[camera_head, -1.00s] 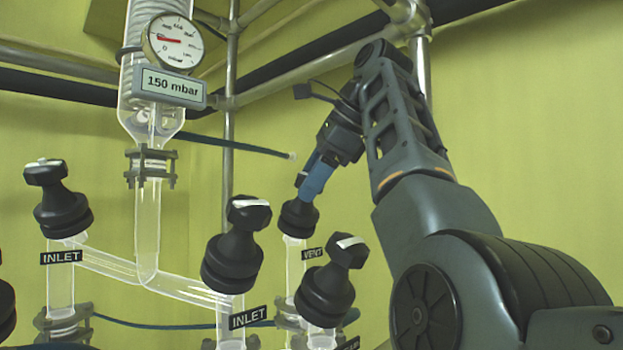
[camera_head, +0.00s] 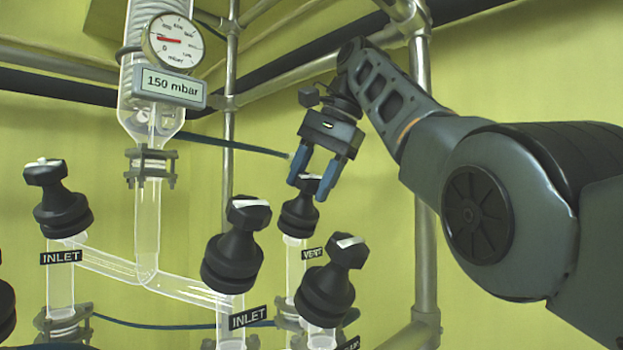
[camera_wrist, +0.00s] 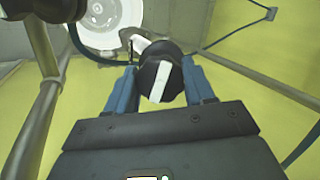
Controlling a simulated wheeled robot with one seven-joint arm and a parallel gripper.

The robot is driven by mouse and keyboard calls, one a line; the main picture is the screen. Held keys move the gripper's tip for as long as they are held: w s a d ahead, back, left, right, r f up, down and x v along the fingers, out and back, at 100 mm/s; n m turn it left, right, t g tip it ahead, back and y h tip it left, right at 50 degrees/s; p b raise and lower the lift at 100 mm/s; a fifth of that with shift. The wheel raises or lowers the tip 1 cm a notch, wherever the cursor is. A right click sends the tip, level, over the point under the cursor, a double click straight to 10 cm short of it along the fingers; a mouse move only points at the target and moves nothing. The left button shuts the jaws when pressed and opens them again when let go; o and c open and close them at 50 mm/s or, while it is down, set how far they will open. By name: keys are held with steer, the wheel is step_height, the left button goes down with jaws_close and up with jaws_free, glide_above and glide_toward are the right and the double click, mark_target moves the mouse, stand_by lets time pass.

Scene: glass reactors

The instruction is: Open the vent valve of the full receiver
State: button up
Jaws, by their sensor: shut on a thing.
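The vent valve is a black knob (camera_head: 299,217) on a glass tube, with a VENT label (camera_head: 312,254) beside it. A white stripe marks the top of its handle. My gripper (camera_head: 308,189) comes down from above with its two blue fingers on either side of the handle, shut on it. In the wrist view the knob (camera_wrist: 160,83) sits between the blue fingers, its white stripe running roughly along the finger direction. The receiver under the valve is mostly hidden in the head view; a round glass vessel (camera_wrist: 108,22) shows behind the knob in the wrist view.
Two INLET valves (camera_head: 62,205) (camera_head: 233,250) stand left of the vent valve. Another black valve (camera_head: 328,285) stands close in front of it. A gauge (camera_head: 173,41) and a 150 mbar sign (camera_head: 172,87) hang at upper left. Metal frame poles (camera_head: 423,180) stand behind.

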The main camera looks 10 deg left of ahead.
steer(key=n+h, duration=0.1)
steer(key=n, duration=0.3)
steer(key=n+h, duration=0.1)
steer(key=n, duration=0.3)
steer(key=n+h, duration=0.1)
steer(key=n, duration=0.3)
steer(key=shift+t, duration=0.3)
steer(key=n+h, duration=0.1)
steer(key=n, duration=0.2)
steer(key=shift+n+t, duration=0.3)
steer(key=shift+t, duration=0.1)
steer(key=n+t, duration=0.1)
steer(key=n, duration=0.3)
steer(key=n+t, duration=0.1)
steer(key=n, duration=0.2)
steer(key=shift+n, duration=0.3)
steer(key=n+t, duration=0.1)
steer(key=n, duration=0.3)
steer(key=shift+n+t+y, duration=0.3)
steer(key=shift+n+t, duration=0.2)
steer(key=shift+n, duration=1.6)
